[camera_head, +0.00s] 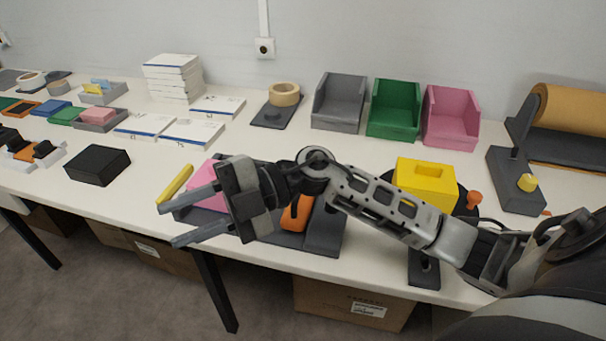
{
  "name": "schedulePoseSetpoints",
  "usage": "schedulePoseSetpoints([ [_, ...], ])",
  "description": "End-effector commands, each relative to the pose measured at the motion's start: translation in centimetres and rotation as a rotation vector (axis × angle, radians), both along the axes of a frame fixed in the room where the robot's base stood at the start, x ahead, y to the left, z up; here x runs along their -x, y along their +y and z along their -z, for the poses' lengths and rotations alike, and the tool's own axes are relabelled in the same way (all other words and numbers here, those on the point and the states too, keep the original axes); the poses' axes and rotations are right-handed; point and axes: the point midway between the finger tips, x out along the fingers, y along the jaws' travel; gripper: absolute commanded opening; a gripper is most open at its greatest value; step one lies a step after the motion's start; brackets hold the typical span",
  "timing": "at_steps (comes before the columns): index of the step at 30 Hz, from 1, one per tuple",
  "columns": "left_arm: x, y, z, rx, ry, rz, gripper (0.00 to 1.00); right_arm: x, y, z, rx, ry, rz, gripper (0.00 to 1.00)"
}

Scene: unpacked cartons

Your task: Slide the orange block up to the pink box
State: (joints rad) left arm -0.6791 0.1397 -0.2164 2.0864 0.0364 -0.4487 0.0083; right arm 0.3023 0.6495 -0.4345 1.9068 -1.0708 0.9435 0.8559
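The orange block (297,213) shows below my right forearm, which hides part of it. It lies on a dark grey tray or board (325,232) near the table's front edge. A pink box-like piece (206,173) is to the left of it, partly hidden behind my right gripper (167,226). That gripper reaches in from the right, its two fingers spread and pointing left, with nothing seen held between them. My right wrist covers the space between block and pink piece, so I cannot tell their gap. My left gripper is not in view.
Grey (340,102), green (394,108) and pink (451,115) bins stand at the back. A black box (98,165) sits to the left. The white table (345,146) is clear before the bins.

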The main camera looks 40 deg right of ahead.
Motion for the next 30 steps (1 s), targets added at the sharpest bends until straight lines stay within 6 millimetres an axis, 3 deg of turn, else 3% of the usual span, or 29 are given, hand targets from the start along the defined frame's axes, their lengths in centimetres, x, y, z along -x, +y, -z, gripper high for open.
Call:
schedulePoseSetpoints([
  [3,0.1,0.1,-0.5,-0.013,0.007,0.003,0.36,-2.2,-6.0,0.9,0.522,-0.035,-0.083,0.34],
  [6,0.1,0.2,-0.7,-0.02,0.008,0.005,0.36,-4.4,-13.1,0.5,0.892,0.035,-0.006,0.34],
  [9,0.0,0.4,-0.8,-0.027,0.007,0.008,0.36,-5.6,-19.5,-1.2,1.149,0.13,0.128,0.34],
  [12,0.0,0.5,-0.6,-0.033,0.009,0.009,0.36,-5.9,-23.6,-2.9,1.29,0.206,0.236,0.34],
  [15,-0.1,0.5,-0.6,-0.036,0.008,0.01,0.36,-5.9,-25.4,-3.5,1.349,0.247,0.29,0.34],
  [19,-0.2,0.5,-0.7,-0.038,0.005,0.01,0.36,-6.0,-25.6,-2.5,1.363,0.26,0.3,0.34],
  [30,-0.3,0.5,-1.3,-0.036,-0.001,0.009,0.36,-7.0,-24.5,5.0,1.358,0.258,0.294,0.34],
])
